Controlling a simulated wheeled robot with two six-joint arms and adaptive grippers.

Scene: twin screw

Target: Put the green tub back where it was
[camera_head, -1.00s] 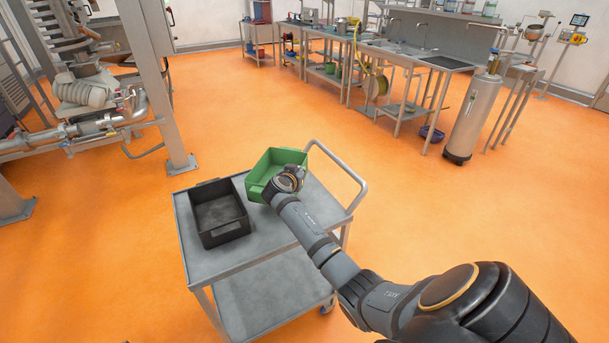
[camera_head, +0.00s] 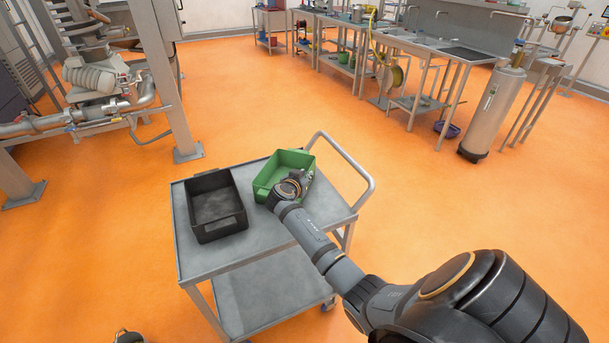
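The green tub (camera_head: 271,176) is at the right part of the grey cart's top (camera_head: 261,240), beside the black bin (camera_head: 217,205) and near the cart's handle. It looks level and empty where I can see inside. A narrow gap separates it from the black bin. My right gripper (camera_head: 294,181) is at the tub's near right side; my wrist hides its fingers and part of the tub. I cannot tell whether the fingers grip the tub's wall, or whether the tub's base touches the cart. My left gripper does not show clearly.
The cart's handle (camera_head: 352,166) rises on the right, and its lower shelf (camera_head: 275,288) is bare. The front of the cart top is clear. Orange floor surrounds it. A steel frame post (camera_head: 171,85) stands behind left; a grey cylinder (camera_head: 493,113) and workbenches stand farther back.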

